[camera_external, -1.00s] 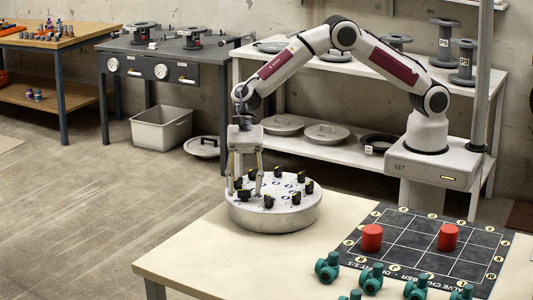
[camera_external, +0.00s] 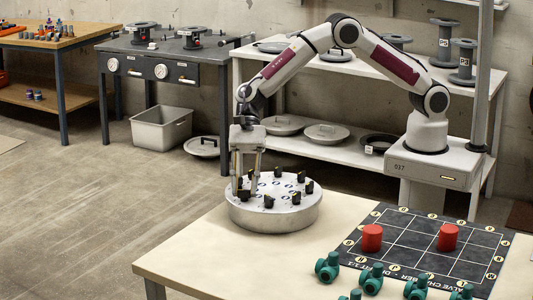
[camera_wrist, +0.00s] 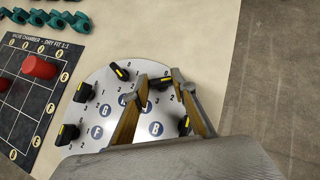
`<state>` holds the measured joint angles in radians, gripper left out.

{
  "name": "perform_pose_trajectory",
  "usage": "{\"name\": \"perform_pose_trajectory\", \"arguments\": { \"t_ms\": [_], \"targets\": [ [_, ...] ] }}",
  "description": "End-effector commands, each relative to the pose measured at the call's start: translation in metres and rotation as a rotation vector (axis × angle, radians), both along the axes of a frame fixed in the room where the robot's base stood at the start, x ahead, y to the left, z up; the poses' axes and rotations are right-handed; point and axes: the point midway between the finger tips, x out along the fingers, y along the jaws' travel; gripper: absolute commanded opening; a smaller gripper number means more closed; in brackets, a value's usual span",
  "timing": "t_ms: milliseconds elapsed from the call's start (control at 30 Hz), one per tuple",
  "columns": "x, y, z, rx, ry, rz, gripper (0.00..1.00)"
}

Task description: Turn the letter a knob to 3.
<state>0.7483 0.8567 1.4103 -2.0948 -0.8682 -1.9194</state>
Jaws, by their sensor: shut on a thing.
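A round grey dial drum (camera_external: 275,218) stands on the pale table, with several black knobs around its rim. The wrist view shows its top plate (camera_wrist: 98,85) with letter discs and small numbers by the knobs. My gripper (camera_external: 245,190) is down at the drum's left side. In the wrist view my gripper (camera_wrist: 161,77) has one finger on each side of a black knob (camera_wrist: 160,83) with a yellow mark and is shut on it. The fingers partly hide the letter discs; I cannot tell surely which letter belongs to this knob, or its exact setting.
Other knobs stand close by, one (camera_wrist: 120,71) to the left and one (camera_wrist: 183,124) beside the right finger. A dark grid mat (camera_external: 405,262) with red cylinders (camera_external: 371,238) and several green valves (camera_external: 327,267) lies right of the drum.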

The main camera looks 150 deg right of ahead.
Motion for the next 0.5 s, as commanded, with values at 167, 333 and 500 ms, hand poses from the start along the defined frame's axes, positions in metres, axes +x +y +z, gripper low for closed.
{"name": "perform_pose_trajectory", "arguments": {
  "t_ms": [167, 333, 500],
  "targets": [
    [-0.0004, 0.0025, 0.0006, 0.002, 0.001, -0.07, 0.04],
    [-0.0009, 0.0035, 0.0007, 0.001, 0.001, -0.158, 0.04],
    [-0.0007, 0.0048, 0.0008, 0.002, 0.0, -0.252, 0.04]
  ]
}}
